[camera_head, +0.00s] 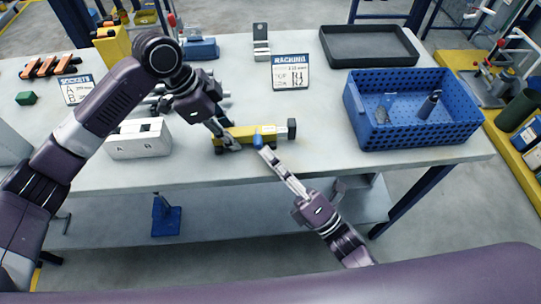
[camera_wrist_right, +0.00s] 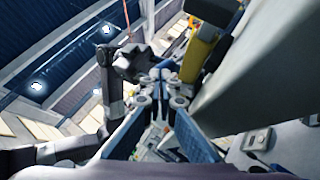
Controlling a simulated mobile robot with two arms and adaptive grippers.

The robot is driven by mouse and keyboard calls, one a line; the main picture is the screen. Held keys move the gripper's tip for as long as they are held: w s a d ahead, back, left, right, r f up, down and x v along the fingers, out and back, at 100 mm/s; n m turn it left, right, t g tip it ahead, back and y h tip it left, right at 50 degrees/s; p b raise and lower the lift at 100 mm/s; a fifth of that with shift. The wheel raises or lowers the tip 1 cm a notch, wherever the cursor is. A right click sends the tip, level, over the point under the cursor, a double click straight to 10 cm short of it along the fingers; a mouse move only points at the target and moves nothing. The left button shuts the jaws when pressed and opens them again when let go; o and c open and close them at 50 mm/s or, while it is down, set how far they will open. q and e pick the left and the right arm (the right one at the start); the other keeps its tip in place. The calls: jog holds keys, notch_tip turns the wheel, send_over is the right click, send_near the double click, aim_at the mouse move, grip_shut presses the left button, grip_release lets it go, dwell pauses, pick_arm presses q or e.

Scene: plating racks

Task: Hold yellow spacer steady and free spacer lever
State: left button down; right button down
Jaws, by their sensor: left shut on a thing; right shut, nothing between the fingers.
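The yellow spacer (camera_head: 243,133) lies across the front middle of the table, with a dark block (camera_head: 291,128) at its right end. A blue lever-like piece (camera_head: 258,141) sits on its front side. My left gripper (camera_head: 230,142) is shut on the spacer's left part, and its fingers hide some of it. My right gripper (camera_head: 268,153) is shut and empty, its tips close to the blue piece; contact cannot be told. In the right wrist view my fingertips (camera_wrist_right: 160,92) are together, and a yellow part of the spacer (camera_wrist_right: 198,58) shows just beyond them.
A blue perforated crate (camera_head: 425,138) with a few items stands at the right. A white block marked A and B (camera_head: 138,152) is at the left. The table's front edge is near.

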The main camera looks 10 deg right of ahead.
jog(key=shift+r+m+h, duration=0.55)
jog(key=shift+m+h, duration=0.15)
jog(key=shift+m, duration=0.1)
jog(key=shift+r+m+g+h, duration=0.4)
jog(key=shift+r+h, duration=0.1)
jog(key=shift+w+r, duration=0.15)
jog(key=shift+r, duration=0.35)
jog(key=w+r, duration=0.4)
jog(key=shift+w+r+m, duration=0.2)
jog(key=shift+r+m, duration=0.1)
jog(key=shift+r, duration=0.05)
dwell(0.9)
jog(key=s+d+r, duration=0.3)
jog(key=s+d, duration=0.5)
jog(key=s, duration=0.2)
jog(key=shift+s+d, duration=0.2)
jog(key=shift+s, duration=0.2)
jog(key=c, duration=2.6)
grip_release()
jog(key=shift+r, duration=0.1)
jog(key=shift+c, duration=0.2)
